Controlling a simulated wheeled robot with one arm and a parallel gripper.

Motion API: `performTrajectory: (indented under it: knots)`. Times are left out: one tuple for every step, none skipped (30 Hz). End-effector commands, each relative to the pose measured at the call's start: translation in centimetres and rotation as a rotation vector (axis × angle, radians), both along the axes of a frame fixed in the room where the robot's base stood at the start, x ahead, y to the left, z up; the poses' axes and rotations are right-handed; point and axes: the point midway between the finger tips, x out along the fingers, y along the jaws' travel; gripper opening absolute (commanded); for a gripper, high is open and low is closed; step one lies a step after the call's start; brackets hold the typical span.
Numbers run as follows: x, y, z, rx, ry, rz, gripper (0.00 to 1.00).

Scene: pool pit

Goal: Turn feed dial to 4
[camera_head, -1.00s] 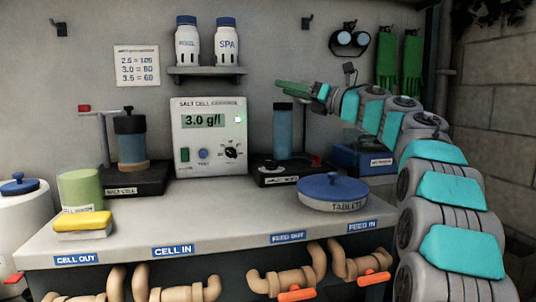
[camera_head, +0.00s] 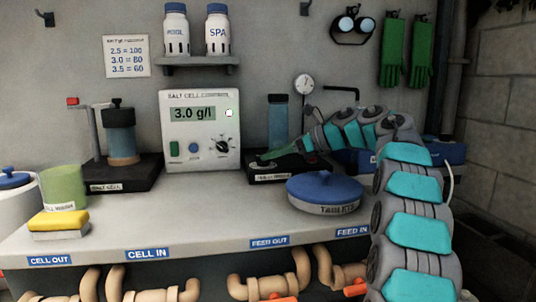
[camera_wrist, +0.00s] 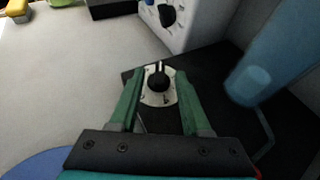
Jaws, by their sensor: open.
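The feed dial (camera_wrist: 158,82) is a black knob on a white round scale plate, set on the black feeder base (camera_head: 300,172) at the back of the counter. A white mark on the knob points away from my gripper, toward the top of the wrist view. The scale numbers are too small to read. My gripper (camera_wrist: 160,76) is open, with its green fingers on either side of the knob in the wrist view. I cannot tell whether they touch it.
The salt cell controller (camera_head: 180,160), reading 3.0 g/l, has its own black knob and stands left of the feeder. A clear blue cylinder (camera_head: 278,120) rises behind the dial. The blue-lidded tablets tub (camera_head: 325,190) stands in front, right. Open counter (camera_head: 200,215) lies front left.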

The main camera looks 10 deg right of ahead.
Motion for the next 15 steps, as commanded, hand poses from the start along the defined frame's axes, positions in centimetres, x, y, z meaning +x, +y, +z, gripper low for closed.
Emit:
performTrajectory:
  knots:
    - [0.29, 0.52, -0.12, 0.002, 0.001, 0.000, 0.47]
    - [0.43, 0.71, -0.25, 0.002, 0.002, -0.001, 0.47]
    - [0.58, 0.96, -0.41, 0.002, 0.002, -0.001, 0.47]
    - [0.66, 1.11, -0.51, 0.002, 0.003, 0.000, 0.47]
    - [0.72, 1.23, -0.59, 0.002, 0.003, 0.000, 0.47]
    - [0.79, 1.34, -0.66, 0.001, 0.002, 0.000, 0.47]
    - [0.83, 1.39, -0.71, 0.000, 0.002, -0.001, 0.47]
    - [0.85, 1.42, -0.73, 0.000, 0.002, -0.001, 0.47]
    - [0.87, 1.43, -0.74, 0.001, 0.002, -0.001, 0.47]
    - [0.87, 1.43, -0.74, 0.001, 0.001, -0.002, 0.47]
    - [0.87, 1.43, -0.75, 0.001, 0.001, -0.002, 0.47]
    - [0.87, 1.42, -0.74, 0.001, 0.001, -0.002, 0.47]
    - [0.86, 1.41, -0.73, 0.001, 0.001, -0.002, 0.47]
    - [0.86, 1.41, -0.73, 0.001, 0.001, -0.002, 0.47]
    - [0.86, 1.41, -0.73, 0.001, 0.001, -0.002, 0.45]
